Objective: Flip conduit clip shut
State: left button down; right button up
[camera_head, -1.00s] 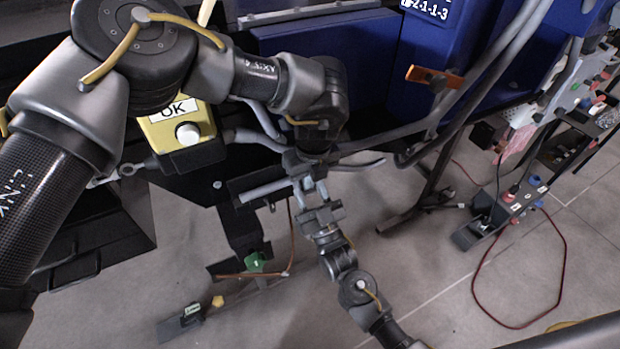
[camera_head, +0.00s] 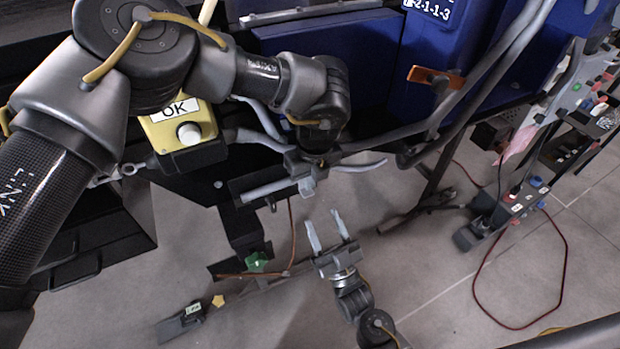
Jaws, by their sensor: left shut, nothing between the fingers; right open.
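An orange clip-like piece (camera_head: 435,77) sits at the grey conduit (camera_head: 480,82) in front of the blue machine. I take it for the conduit clip; whether its flap is open or shut is too small to tell. My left gripper (camera_head: 308,187) hangs below its dark wrist, left of and below the orange piece and well apart from it. It is shut and empty, and partly hidden by its own arm. My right gripper (camera_head: 325,222) is lower, over the grey floor. Its two fingers are spread and empty, pointing up towards the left gripper without touching it.
Bent grey pipes run near my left wrist. A yellow OK button box (camera_head: 178,128) stands at the left. The blue machine (camera_head: 335,62) fills the back. A panel with coloured knobs (camera_head: 522,198) and a red cable (camera_head: 563,255) are at the right. The floor between is mostly clear.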

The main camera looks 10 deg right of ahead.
jog(key=shift+v, duration=0.95)
